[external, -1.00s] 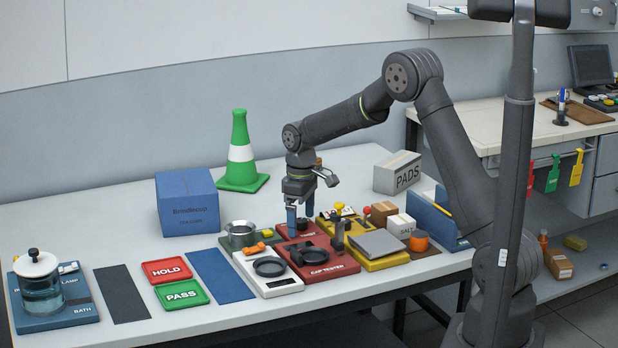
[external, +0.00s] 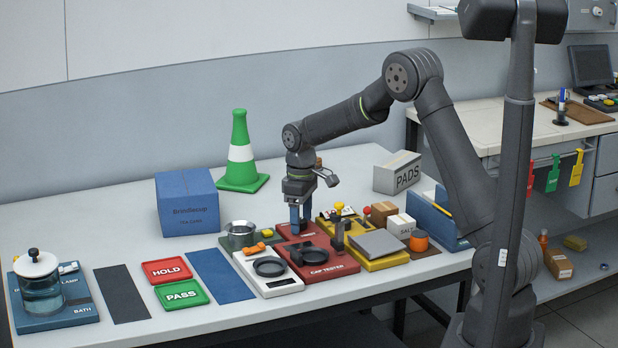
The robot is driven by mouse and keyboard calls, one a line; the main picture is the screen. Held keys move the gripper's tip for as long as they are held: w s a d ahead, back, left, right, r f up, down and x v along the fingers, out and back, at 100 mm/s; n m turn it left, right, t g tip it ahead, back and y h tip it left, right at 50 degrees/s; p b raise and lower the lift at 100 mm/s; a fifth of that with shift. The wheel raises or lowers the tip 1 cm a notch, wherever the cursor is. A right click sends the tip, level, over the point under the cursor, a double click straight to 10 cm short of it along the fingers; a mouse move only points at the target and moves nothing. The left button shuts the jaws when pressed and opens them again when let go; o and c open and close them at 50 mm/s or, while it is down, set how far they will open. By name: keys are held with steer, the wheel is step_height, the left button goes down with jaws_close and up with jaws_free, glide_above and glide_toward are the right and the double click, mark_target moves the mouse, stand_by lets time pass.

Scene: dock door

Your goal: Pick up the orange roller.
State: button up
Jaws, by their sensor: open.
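My gripper (external: 299,228) points straight down over the back part of the red cap tester (external: 325,272). It is open, though its blue fingers look close together from this side. I cannot tell whether the fingertips touch anything, and nothing shows clearly between them. A small orange piece (external: 255,247) lies to the left of my gripper, by the back edge of the white scale (external: 285,285). A rounded orange thing (external: 419,239) with a dark part stands at the right on a brown board. I cannot tell which of the two is the roller.
A yellow station (external: 385,262) with a grey plate stands right of the cap tester, with small boxes behind it. A metal bowl (external: 240,230) stands at the left. The blue box (external: 187,205) and green cone (external: 240,160) are farther back.

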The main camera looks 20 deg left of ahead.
steer(key=d+r+n+t+h, duration=0.1)
steer(key=d+r+n, duration=0.3)
steer(key=d+r, duration=0.5)
steer(key=n+t+h, duration=0.2)
steer(key=n, duration=0.3)
glide_toward(419, 234)
steer(key=x, duration=1)
steer(key=shift+w+f, duration=0.15)
steer(key=shift+f, duration=0.1)
steer(key=c, duration=1.2)
